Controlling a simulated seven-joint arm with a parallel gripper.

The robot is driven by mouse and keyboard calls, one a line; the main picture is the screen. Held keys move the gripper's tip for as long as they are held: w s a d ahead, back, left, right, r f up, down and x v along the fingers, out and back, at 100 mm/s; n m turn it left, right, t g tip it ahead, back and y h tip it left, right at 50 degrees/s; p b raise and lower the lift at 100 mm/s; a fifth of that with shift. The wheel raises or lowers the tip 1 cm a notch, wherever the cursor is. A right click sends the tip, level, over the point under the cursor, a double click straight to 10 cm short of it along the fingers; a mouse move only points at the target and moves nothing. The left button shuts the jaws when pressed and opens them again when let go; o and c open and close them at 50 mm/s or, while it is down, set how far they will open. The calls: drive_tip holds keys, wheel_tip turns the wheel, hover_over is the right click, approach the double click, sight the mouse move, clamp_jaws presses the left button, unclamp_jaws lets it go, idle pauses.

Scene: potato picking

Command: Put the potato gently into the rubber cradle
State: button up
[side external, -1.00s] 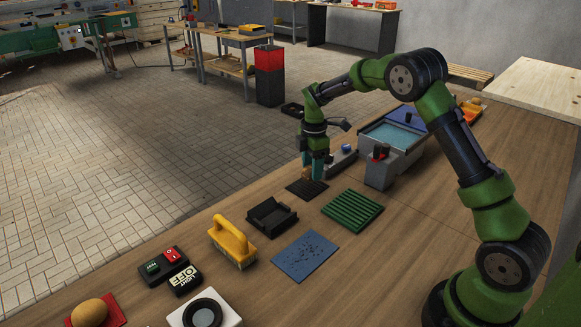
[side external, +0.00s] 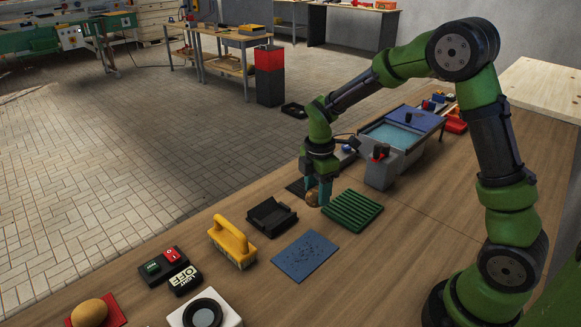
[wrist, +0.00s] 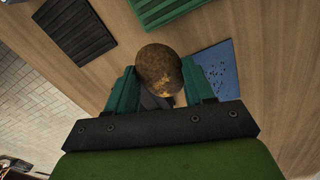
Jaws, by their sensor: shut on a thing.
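The brown, speckled potato (side external: 312,198) is between the fingers of my gripper (side external: 317,192), low over the table beside the green ribbed mat. In the wrist view the potato (wrist: 160,70) sits between the two teal fingers (wrist: 160,90), which are shut on it. A black open-topped block, which looks like the rubber cradle (side external: 262,222), stands to the left and nearer the camera, apart from my gripper. In the wrist view a dark piece shows just below the potato, mostly hidden by it and the gripper. The exact height of the potato is unclear.
A green ribbed mat (side external: 352,211) is just right of my gripper, and a dark ribbed mat (wrist: 75,32) is behind it. A blue speckled sheet (side external: 306,256), a yellow-handled brush (side external: 232,243) and a grey machine (side external: 380,172) are around. Wood between the mats and cradle is bare.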

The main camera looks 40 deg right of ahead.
drive_tip(key=w+a+r+m, duration=0.1)
drive_tip(key=w+a+r, duration=0.3)
drive_tip(key=w+a, duration=0.4)
drive_tip(key=shift+f, duration=2.7)
drive_tip(key=o, duration=1.1)
wheel_tip(320, 180, up, 17)
